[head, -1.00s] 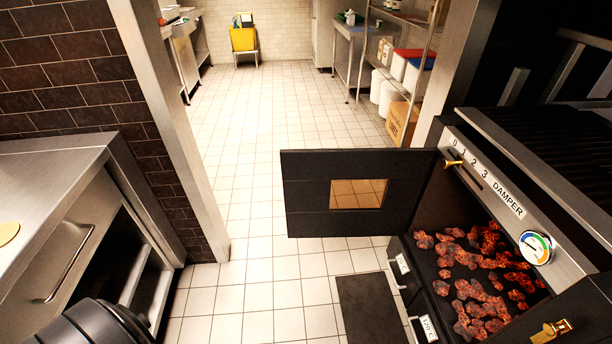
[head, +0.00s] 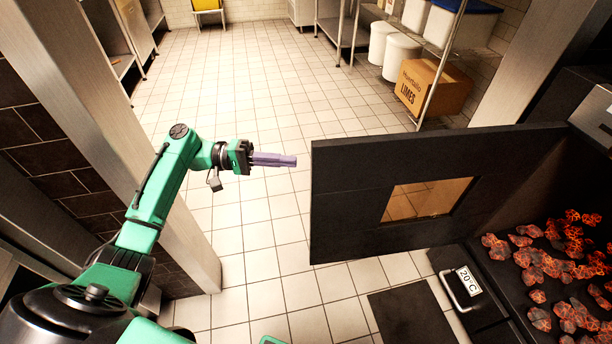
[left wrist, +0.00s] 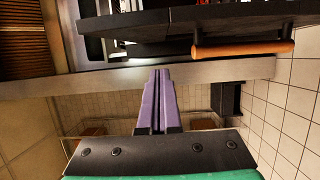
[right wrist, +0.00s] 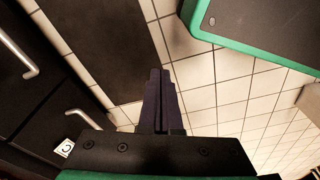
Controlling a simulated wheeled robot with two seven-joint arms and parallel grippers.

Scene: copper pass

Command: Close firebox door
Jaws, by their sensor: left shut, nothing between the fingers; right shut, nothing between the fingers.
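The black firebox door (head: 340,200), with a small window, stands wide open, swung out to the left of the firebox. Glowing coals (head: 540,265) lie exposed in the firebox. My left gripper (head: 292,161) is shut and empty, just left of the door's free edge and apart from it in the picture. In the left wrist view the shut fingers (left wrist: 160,75) point toward a dark panel (left wrist: 225,14) with a wooden bar handle (left wrist: 243,48), which looks like the door. My right gripper (right wrist: 159,72) is shut and empty; it shows only in the right wrist view.
A dark mat (head: 410,318) lies on the tiled floor below the door. A drawer handle (head: 462,292) with a 20°C label sticks out below the coals. A steel-edged wall post (head: 130,140) stands left. A limes box (head: 432,88) is at the back. The middle floor is clear.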

